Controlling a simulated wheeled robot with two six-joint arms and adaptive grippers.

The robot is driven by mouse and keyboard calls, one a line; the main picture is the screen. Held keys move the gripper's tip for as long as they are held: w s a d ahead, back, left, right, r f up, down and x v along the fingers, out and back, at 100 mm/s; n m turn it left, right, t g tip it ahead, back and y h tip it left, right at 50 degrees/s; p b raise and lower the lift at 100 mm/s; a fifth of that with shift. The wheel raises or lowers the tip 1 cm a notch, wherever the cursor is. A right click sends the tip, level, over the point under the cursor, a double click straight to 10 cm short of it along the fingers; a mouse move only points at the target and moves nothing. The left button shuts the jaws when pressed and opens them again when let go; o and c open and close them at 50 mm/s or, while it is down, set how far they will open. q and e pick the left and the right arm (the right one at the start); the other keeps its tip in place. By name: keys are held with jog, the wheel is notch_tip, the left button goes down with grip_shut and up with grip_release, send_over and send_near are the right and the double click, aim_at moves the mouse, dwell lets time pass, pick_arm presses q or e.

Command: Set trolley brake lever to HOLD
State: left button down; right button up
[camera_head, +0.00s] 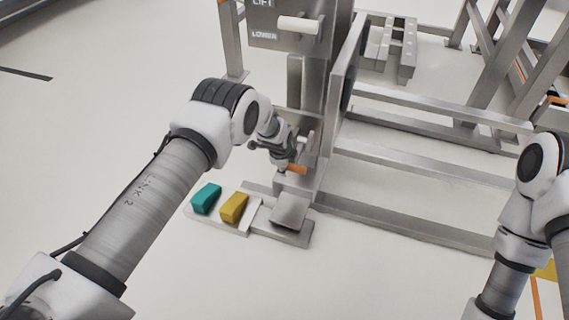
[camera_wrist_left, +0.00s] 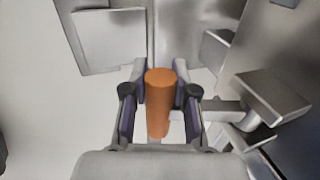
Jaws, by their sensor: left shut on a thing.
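The brake lever's orange handle (camera_wrist_left: 159,100) stands between the two fingers of my left gripper (camera_wrist_left: 160,108) in the left wrist view. The fingers are shut on it. In the head view, the end of the orange handle (camera_head: 297,169) shows beside my left gripper (camera_head: 291,160), low on the front of the grey metal lift frame (camera_head: 310,190). Most of the lever is hidden behind the gripper, and no HOLD mark can be read. My right arm (camera_head: 515,215) comes in at the right edge, and its gripper is out of view.
A panel marked LIFT and LOWER (camera_head: 270,36) with a pale handle (camera_head: 299,24) is above my left gripper. A teal block (camera_head: 206,198) and a yellow block (camera_head: 234,208) sit on a low plate beside a grey pedal-like plate (camera_head: 290,210). Rails run right; left floor is clear.

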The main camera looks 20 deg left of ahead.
pick_arm(q)
jog(key=shift+w+f, duration=0.2)
jog(key=shift+f, duration=0.15)
jog(key=shift+w, duration=0.1)
jog(key=c, duration=0.9)
grip_release()
jog(key=v, duration=1.2)
